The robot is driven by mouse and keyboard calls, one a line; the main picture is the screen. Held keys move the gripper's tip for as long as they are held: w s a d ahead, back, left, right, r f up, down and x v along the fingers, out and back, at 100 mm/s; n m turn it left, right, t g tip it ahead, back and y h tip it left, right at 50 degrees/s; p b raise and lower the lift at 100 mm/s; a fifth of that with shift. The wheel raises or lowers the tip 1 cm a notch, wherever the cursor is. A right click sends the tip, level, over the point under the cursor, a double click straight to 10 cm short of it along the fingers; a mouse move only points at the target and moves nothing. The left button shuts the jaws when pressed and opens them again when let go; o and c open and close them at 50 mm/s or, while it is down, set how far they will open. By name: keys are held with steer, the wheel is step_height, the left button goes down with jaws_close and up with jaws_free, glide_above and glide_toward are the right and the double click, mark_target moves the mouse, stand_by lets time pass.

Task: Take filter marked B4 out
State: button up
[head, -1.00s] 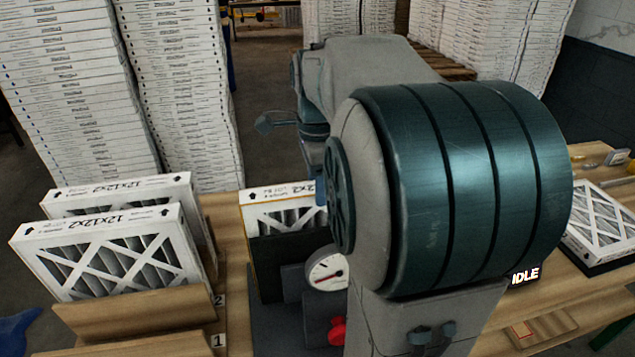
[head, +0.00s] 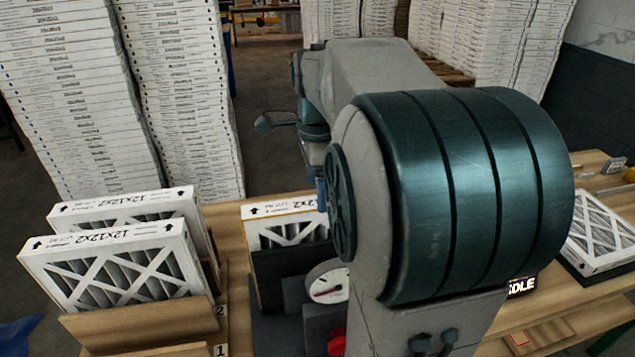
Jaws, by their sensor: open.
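A white-framed pleated filter (head: 262,212) stands upright in a dark holder (head: 277,268) beside a round dial gauge (head: 328,286). Its right part is hidden by my arm, and its small lettering is too small to read as B4. Two more filters marked 12x12x2 stand in wooden slots at the left, a front one (head: 115,275) and a rear one (head: 130,207). My gripper (head: 321,192) is mostly hidden behind my arm. Only a small blue part shows, at the holder filter's top edge; it is open. I cannot tell whether it touches the filter.
A wooden rack (head: 140,328) numbered 1 and 2 holds the left filters. A red knob (head: 337,341) sits below the gauge. Another filter (head: 600,235) lies flat at the right, near a partly hidden IDLE sign (head: 522,286). Tall filter stacks (head: 180,90) stand behind the table.

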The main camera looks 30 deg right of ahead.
step_height(320, 180, up, 14)
steer(key=shift+b, duration=0.35)
stand_by(0.4)
steer(key=shift+f, duration=0.1)
